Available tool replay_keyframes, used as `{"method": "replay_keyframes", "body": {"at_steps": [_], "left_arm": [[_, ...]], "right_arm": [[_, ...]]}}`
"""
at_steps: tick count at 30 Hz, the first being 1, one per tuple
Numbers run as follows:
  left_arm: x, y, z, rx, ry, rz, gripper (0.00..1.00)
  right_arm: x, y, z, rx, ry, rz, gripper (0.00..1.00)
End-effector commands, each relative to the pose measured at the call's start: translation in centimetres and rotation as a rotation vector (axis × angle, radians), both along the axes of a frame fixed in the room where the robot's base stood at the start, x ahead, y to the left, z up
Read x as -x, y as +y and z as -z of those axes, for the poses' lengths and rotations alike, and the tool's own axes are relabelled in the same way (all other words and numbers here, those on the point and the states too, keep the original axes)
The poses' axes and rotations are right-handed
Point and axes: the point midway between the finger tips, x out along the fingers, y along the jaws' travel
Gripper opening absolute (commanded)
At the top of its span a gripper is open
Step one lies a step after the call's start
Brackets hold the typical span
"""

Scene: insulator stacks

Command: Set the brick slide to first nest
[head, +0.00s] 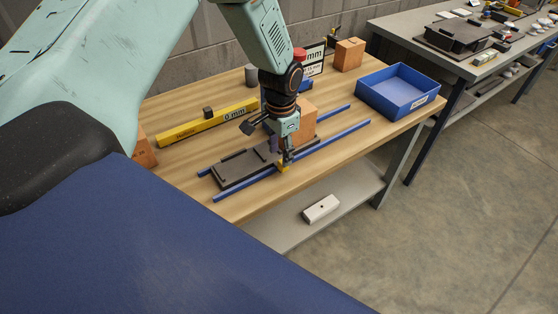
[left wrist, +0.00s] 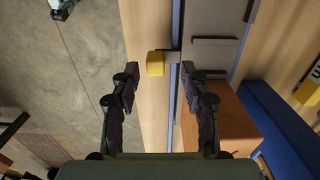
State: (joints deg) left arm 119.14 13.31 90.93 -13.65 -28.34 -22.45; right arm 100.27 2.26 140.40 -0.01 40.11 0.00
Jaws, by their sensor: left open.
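A dark grey slide plate (head: 245,166) with raised bars lies across two blue rails (head: 335,134) on the wooden table. Its grey surface also shows in the left wrist view (left wrist: 213,30). A yellow knob (head: 283,168) sits at the slide's near side; it shows in the left wrist view (left wrist: 155,63) too. My left gripper (head: 284,156) is over the knob, pointing down. In the left wrist view its open fingers (left wrist: 160,76) have the knob near their tips, between them in the picture; contact is not clear. An orange brick (head: 307,117) stands just behind this gripper. My right gripper is not in view.
A yellow bar marked 0 mm (head: 208,123) lies behind the slide. A blue tray (head: 398,92) stands at the table's right, another brick (head: 349,54) at the back. A brick (head: 144,152) is partly hidden at the left. A white block (head: 321,209) lies on the lower shelf.

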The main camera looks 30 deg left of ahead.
Motion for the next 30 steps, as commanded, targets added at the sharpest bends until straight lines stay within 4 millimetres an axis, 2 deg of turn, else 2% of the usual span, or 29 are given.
{"method": "replay_keyframes", "body": {"at_steps": [3, 7, 12, 19, 30], "left_arm": [[0.2, 0.1, 1.9, -0.002, 0.001, -0.004, 0.45], [0.2, 0.3, 3.4, -0.001, 0.0, -0.008, 0.45], [0.3, 0.5, 4.2, -0.001, -0.001, -0.01, 0.45], [0.3, 0.5, 4.2, -0.001, -0.001, -0.01, 0.45], [0.1, 0.3, 4.2, -0.001, -0.001, -0.006, 0.15]], "right_arm": [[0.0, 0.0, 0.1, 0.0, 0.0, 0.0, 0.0], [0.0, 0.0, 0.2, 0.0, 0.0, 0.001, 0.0], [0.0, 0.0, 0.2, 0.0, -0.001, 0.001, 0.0], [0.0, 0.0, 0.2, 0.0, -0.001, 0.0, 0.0], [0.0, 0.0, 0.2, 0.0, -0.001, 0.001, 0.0]]}}
